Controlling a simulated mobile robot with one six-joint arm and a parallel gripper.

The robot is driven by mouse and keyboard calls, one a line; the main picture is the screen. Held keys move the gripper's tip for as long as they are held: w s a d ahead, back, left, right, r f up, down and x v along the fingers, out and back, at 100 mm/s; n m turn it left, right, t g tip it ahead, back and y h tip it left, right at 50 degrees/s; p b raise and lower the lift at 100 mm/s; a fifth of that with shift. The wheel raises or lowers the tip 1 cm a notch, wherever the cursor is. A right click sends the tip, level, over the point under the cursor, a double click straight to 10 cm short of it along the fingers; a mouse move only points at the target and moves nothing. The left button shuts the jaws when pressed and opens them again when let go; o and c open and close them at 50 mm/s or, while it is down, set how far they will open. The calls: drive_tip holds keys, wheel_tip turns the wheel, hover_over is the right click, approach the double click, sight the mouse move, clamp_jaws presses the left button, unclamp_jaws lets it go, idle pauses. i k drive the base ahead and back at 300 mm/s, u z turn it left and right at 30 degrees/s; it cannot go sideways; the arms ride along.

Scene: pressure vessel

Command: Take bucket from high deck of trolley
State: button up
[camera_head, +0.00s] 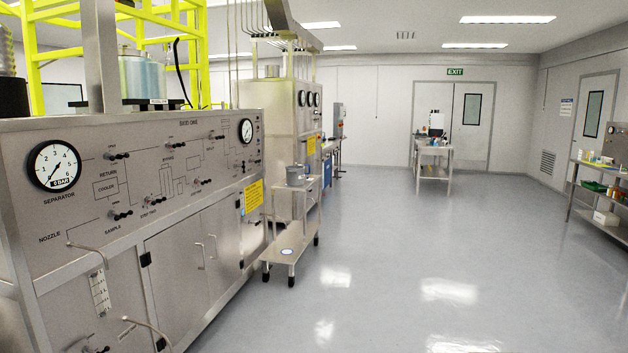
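A small steel trolley (297,240) stands on the floor just left of the middle of the picture, beside the end of the steel control skid. It has a high deck and a low deck. A grey metal bucket (296,176) stands upright on the high deck. A small round white and blue disc (287,251) lies on the low deck. My gripper is not in view.
The long steel control skid (190,240) with gauges and valves fills the left side. A taller steel cabinet (283,125) stands behind the trolley. The grey floor (420,270) to the right is clear. A bench (600,195) stands at the far right, and a small table (434,160) near the back doors.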

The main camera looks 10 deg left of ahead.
sight(294, 174)
drive_tip(key=u, duration=0.15)
drive_tip(key=i, duration=0.65)
drive_tip(key=u, duration=0.3)
drive_tip(key=i, duration=1.7)
drive_tip(key=u, duration=0.45)
drive_tip(key=i, duration=1.95)
drive_tip(key=z, duration=0.25)
drive_tip(key=i, duration=1.8)
drive_tip(key=z, duration=0.4)
drive_tip(key=i, duration=1.05)
drive_tip(key=z, duration=0.2)
